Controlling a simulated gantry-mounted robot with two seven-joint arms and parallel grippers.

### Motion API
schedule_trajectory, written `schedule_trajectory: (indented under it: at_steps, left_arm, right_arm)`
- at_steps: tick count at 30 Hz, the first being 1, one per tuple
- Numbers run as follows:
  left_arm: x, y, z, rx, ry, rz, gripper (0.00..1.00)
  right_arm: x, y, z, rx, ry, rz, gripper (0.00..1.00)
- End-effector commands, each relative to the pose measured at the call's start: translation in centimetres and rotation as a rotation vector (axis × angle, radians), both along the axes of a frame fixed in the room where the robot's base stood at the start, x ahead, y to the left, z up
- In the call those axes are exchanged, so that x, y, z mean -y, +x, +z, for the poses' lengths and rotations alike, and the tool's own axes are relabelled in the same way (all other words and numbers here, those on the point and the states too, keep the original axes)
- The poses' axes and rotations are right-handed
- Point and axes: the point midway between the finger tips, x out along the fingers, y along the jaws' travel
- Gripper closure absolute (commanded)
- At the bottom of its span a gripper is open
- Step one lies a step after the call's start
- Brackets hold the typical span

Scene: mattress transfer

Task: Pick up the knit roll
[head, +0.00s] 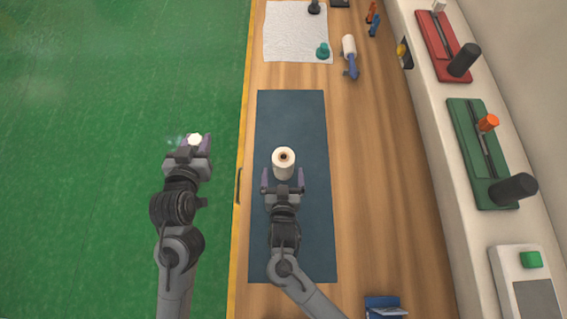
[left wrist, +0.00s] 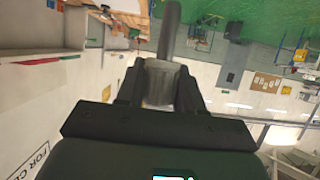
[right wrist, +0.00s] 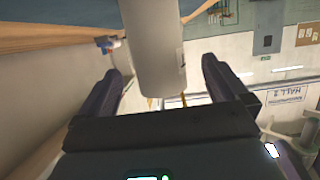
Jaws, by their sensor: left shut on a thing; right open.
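A white roll with a brown core hole, which looks like the knit roll (head: 283,160), stands on the dark blue mat (head: 291,112). My right gripper (head: 283,178) is open at the near side of the roll. In the right wrist view the roll (right wrist: 154,48) shows between and beyond the spread fingers (right wrist: 167,85), with gaps on both sides. My left gripper (head: 194,143) is over the green floor, left of the table, shut on a small pale object (head: 195,139). In the left wrist view its fingers (left wrist: 160,85) grip this pale object (left wrist: 160,82); its full shape is hidden.
The wooden table (head: 355,150) has a white cloth (head: 290,32) with a teal piece (head: 323,50) at the far end. A white-and-blue tool (head: 349,55) lies beside it. Red (head: 442,45) and green (head: 480,150) lever units line the right ledge. A blue item (head: 383,306) sits near the front.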

Motion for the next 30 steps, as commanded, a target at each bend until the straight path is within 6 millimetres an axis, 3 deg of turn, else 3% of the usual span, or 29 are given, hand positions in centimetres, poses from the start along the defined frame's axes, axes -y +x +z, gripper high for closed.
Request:
schedule_trajectory:
  at_steps: [7,17,26,30]
  left_arm:
    - [0.0,0.0,0.0,0.001,0.0,0.0,0.99]
    - [0.0,0.0,0.0,0.001,0.0,0.0,0.99]
    - [0.0,0.0,0.0,0.001,0.0,0.0,0.99]
    - [0.0,0.0,0.0,0.001,0.0,0.0,0.99]
  right_arm:
    - [0.0,1.3,-0.5,0.001,-0.001,0.0,0.0]
    - [0.2,4.9,-2.0,0.0,0.001,0.0,0.0]
    - [0.2,5.3,-2.2,-0.002,0.001,0.001,0.0]
    - [0.2,5.3,-2.2,-0.002,0.001,0.001,0.17]
